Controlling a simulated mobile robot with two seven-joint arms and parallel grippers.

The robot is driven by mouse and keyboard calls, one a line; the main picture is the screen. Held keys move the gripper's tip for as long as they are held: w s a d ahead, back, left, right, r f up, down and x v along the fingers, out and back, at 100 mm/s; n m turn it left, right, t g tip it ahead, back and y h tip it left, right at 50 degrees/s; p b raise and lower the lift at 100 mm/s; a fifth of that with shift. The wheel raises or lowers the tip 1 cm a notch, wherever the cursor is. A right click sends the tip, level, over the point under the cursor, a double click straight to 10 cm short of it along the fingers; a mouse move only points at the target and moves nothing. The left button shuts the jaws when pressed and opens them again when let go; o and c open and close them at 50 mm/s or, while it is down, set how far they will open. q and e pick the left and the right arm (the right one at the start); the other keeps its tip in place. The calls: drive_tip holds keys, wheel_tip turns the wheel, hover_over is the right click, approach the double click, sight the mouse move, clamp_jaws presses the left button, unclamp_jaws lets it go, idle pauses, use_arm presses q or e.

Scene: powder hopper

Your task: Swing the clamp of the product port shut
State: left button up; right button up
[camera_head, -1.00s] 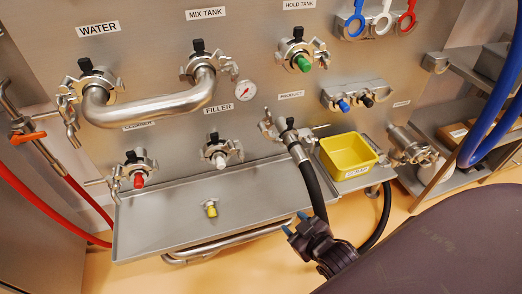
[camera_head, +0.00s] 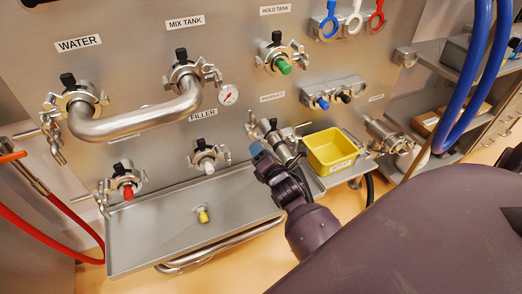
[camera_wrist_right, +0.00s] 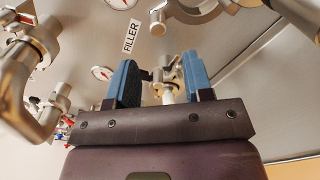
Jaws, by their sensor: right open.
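The product port (camera_head: 275,132) is under its PRODUCT label (camera_head: 272,97) in the head view, with metal clamp parts (camera_head: 252,124) spread to its left. A rod-like piece sticks out to its right. Whether the clamp is fully open cannot be told. In the right wrist view the gripper's two blue fingers (camera_wrist_right: 162,84) stand apart with nothing gripped. A pale fitting shows beyond them. My left gripper is not in view.
The filler port (camera_head: 205,155) and red-capped port (camera_head: 126,180) are to the left, above a steel tray (camera_head: 150,232) holding a yellow-capped fitting (camera_head: 203,214). A yellow bin (camera_head: 333,150) stands close right. A pressure gauge (camera_head: 228,95) is on the panel. Blue hoses (camera_head: 480,90) hang at right.

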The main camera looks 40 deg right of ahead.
sight(251, 135)
drive_tip(key=shift+n, duration=0.9)
drive_tip(key=b+x, duration=0.2)
drive_tip(key=x, duration=0.6)
drive_tip(key=shift+w+d+r+b, duration=0.1)
drive_tip(key=shift+w+d+b, duration=0.1)
drive_tip(key=shift+w+b, duration=0.25)
drive_tip(key=shift+w+d, duration=0.1)
drive_tip(key=shift+w, duration=0.2)
drive_tip(key=shift+r, duration=0.1)
